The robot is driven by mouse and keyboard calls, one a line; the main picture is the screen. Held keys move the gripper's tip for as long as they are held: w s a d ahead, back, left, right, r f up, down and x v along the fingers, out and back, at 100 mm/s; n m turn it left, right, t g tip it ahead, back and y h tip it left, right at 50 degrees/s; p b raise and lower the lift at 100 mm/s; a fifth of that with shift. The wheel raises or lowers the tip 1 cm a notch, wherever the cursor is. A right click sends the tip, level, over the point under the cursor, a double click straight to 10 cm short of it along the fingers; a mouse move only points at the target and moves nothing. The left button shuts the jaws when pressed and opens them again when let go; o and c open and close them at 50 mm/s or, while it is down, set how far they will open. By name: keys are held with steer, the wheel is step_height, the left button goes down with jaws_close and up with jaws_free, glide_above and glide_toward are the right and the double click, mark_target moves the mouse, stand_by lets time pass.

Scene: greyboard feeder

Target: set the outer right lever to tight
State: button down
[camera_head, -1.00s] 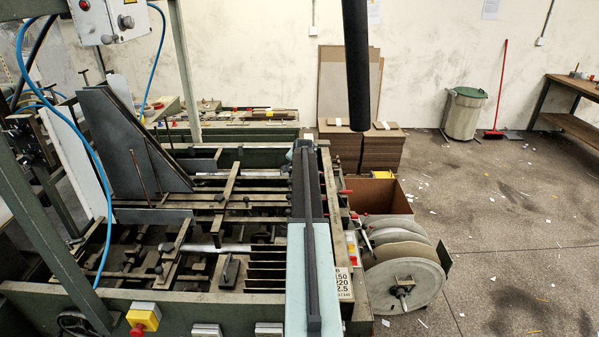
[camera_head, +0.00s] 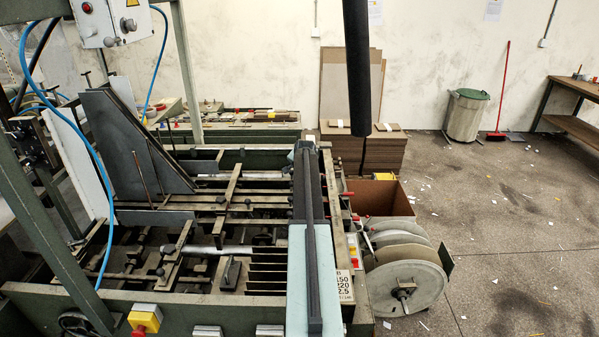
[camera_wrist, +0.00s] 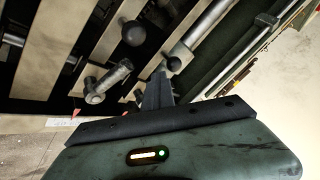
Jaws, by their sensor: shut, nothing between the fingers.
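My gripper (camera_wrist: 160,82) is shut and empty in the wrist view, its dark narrow fingers pointing in among the machine's bars and levers. A round dark knob (camera_wrist: 174,64) is right at the fingertips; I cannot tell whether they touch. Another ball knob (camera_wrist: 134,33) is up and to the left, and a metal cylindrical handle (camera_wrist: 108,80) lies left of the fingers. I cannot tell which of these is the outer right lever, nor read its setting. In the head view the feeder (camera_head: 220,297) fills the left half, and my arm hides part of its right side.
Right of the feeder are large grey discs (camera_head: 402,285) and an open brown box (camera_head: 381,198). A stack of greyboard (camera_head: 384,152) stands at the wall. A bin (camera_head: 465,117) and a red broom (camera_head: 502,90) are farther right.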

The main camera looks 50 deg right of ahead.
steer(key=p+v, duration=0.5)
steer(key=v, duration=0.3)
steer(key=shift+w, duration=0.1)
steer(key=shift+f, duration=0.1)
steer(key=shift+d, duration=0.1)
